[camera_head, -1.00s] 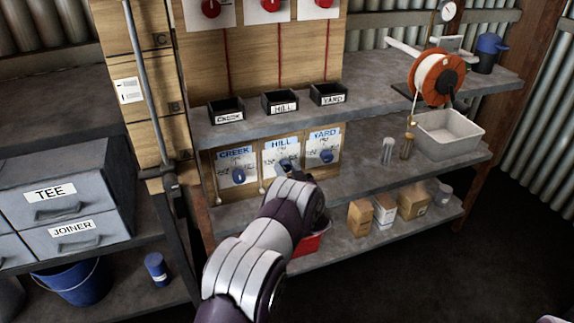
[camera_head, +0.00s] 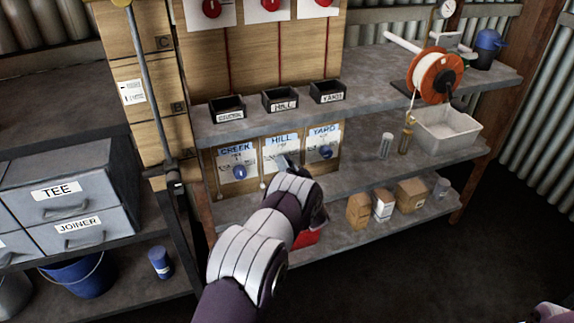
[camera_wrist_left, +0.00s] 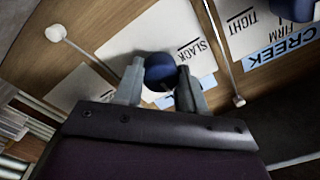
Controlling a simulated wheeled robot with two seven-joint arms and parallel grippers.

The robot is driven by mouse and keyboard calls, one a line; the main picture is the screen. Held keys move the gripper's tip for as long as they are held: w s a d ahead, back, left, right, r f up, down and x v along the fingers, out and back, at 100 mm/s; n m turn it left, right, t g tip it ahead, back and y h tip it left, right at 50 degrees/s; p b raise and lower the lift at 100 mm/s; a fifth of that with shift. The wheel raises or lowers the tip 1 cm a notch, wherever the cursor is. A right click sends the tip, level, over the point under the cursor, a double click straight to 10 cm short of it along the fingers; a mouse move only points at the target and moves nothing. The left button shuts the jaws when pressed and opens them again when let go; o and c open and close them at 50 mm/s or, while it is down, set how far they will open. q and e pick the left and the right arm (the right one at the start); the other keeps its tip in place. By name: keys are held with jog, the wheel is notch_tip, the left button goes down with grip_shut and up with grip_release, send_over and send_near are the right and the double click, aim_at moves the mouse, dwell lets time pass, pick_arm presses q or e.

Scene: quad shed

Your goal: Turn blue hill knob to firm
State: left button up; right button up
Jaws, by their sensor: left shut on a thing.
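The blue hill knob (camera_wrist_left: 159,72) sits on a white plate (camera_wrist_left: 150,38) in the left wrist view, between the two grey fingers of my left gripper (camera_wrist_left: 160,86). My left gripper is shut on it. The word SLACK and a black line show just beside the knob, upside down. The knob's pointer is hidden, so I cannot tell its setting. In the head view my left gripper (camera_head: 288,162) is in front of the plate labelled HILL (camera_head: 281,141) and covers most of the knob.
The blue creek knob (camera_head: 239,172) is on the left plate and the blue yard knob (camera_head: 326,152) on the right plate, both close by. A shelf (camera_head: 365,118) with black labelled bins juts out above. A red container (camera_head: 306,238) is below my arm.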

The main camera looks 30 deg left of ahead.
pick_arm(q)
jog(key=shift+f, duration=0.1)
dwell(0.4)
jog(key=o, duration=1.1)
jog(key=shift+c, duration=0.2)
jog(key=p+v, duration=0.3)
jog(key=v, duration=0.9)
jog(key=shift+s+d, duration=0.2)
jog(key=shift+d, duration=0.1)
